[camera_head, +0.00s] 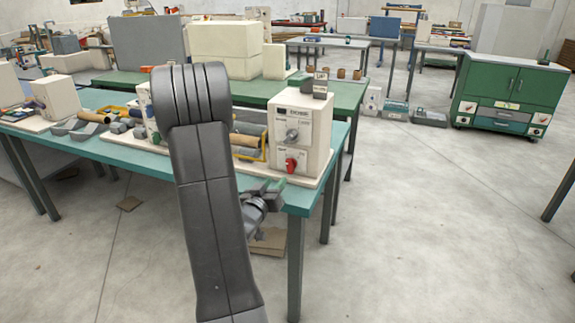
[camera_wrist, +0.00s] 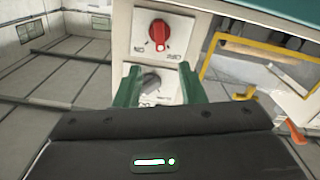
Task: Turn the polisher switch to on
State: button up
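A red rotary switch (camera_head: 291,165) sits low on the front of a cream control box (camera_head: 316,130), below a grey dial (camera_head: 292,135). In the wrist view the box appears upside down, with the red switch (camera_wrist: 159,32) above the grey dial (camera_wrist: 151,82). The switch's grip bar stands about upright there, between two small upside-down labels that are hard to read. My gripper (camera_wrist: 158,70) is open, its two green fingers apart and empty, pointing at the panel. The grey dial shows between the fingers, and the red switch lies beyond their tips. In the head view my arm partly hides the gripper.
The box stands at the right end of a teal table (camera_head: 296,196). A yellow frame (camera_wrist: 262,48) with a roll is beside it. An orange piece (camera_wrist: 297,132) shows at the wrist view's right. Open concrete floor (camera_head: 420,230) lies right of the table.

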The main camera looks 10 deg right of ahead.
aim_at(288, 166)
jog(key=p+x, duration=0.1)
jog(key=x, duration=0.9)
jog(key=shift+w+d, duration=0.3)
grip_shut()
